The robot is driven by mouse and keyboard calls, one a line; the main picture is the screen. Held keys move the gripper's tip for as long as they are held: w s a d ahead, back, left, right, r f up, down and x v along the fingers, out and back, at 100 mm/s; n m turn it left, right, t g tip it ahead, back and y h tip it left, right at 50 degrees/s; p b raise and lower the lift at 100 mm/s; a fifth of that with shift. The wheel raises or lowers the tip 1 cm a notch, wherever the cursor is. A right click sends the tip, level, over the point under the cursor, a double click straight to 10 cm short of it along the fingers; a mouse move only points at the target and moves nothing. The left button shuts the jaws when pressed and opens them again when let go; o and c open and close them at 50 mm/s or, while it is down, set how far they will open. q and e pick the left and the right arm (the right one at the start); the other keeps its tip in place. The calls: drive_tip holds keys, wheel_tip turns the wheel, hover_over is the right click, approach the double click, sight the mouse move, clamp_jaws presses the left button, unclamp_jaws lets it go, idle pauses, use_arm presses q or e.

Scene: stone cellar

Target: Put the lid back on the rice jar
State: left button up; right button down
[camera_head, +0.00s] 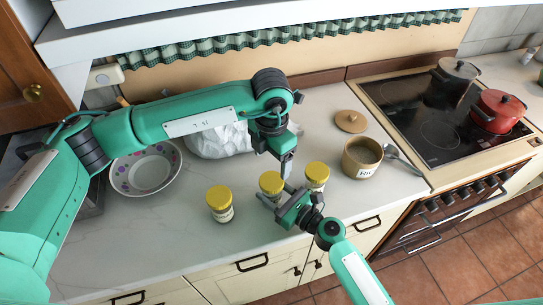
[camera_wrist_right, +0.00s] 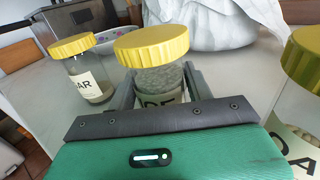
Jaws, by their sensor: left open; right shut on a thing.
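Yellow-lidded jars stand left (camera_head: 219,205) and right (camera_head: 317,177) of the held one. A bowl (camera_head: 146,168) and a white bag (camera_head: 215,142) sit behind. A ladle (camera_head: 402,156) lies beside the rice jar; the stove (camera_head: 430,130) holds a red pot (camera_head: 497,112). Front-left counter is clear.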

sight(271, 181)
use_arm(q)
wheel_tip(271, 181, down, 8)
drive_tip(key=shift+r, duration=0.1)
idle(0.4)
drive_tip(key=c, duration=1)
drive_tip(key=o, duration=1.1)
drive_tip(key=shift+o, duration=0.2)
